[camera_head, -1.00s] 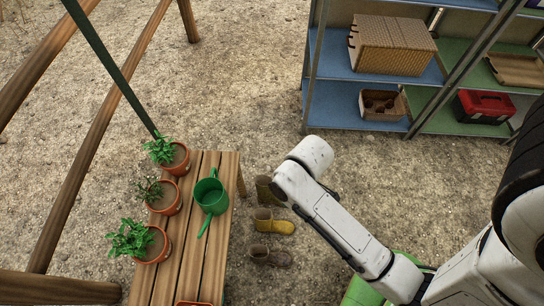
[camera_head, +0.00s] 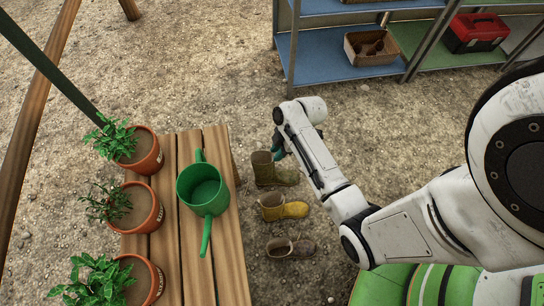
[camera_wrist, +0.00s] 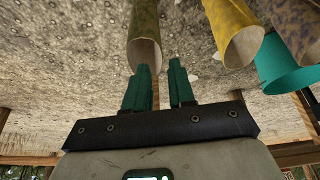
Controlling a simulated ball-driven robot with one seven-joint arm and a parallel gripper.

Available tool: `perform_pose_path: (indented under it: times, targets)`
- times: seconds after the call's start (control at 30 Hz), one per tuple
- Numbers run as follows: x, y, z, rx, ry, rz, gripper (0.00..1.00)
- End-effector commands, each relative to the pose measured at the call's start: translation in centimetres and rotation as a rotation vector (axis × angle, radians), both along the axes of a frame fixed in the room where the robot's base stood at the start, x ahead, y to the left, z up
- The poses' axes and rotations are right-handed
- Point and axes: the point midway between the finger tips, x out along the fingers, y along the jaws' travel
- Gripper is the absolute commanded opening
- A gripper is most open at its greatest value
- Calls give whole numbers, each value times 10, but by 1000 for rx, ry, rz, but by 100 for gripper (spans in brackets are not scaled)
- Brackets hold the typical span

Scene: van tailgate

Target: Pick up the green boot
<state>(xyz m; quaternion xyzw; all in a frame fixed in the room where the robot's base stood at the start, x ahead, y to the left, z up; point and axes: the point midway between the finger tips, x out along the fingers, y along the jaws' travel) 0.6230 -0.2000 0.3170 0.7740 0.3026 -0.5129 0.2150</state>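The green boot (camera_head: 274,171), dull olive with blotches, stands on the gravel as the farthest of three boots beside the bench. In the wrist view its shaft and open top (camera_wrist: 145,28) lie just ahead of my fingers. My gripper (camera_head: 279,146) is at the boot's upper edge, partly hidden by my arm. In the wrist view its two teal fingers (camera_wrist: 159,68) are apart, with nothing held between them. The left finger overlaps the boot's rim in the picture; I cannot tell whether it touches or enters it.
A yellow boot (camera_head: 283,207) and a brown boot (camera_head: 290,247) stand nearer in the row. The wooden bench (camera_head: 227,240) at left holds potted plants (camera_head: 139,207) and a green watering can (camera_head: 203,189). Shelves (camera_head: 325,60) stand behind. Gravel is clear between shelves and boots.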

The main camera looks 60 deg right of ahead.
Motion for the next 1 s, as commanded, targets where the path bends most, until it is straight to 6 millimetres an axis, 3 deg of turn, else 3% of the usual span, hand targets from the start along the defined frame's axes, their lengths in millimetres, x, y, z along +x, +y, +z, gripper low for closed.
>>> perform_pose_path:
  times: [0.33, 0.57, 0.9, 1.0]
  targets:
    - [13, 10, -44, 0, -1, 3, 24]
    - [18, 13, -57, -1, -2, 1, 24]
    - [31, 21, -97, 1, -1, 2, 24]
    - [33, 23, -101, -1, -2, 2, 24]
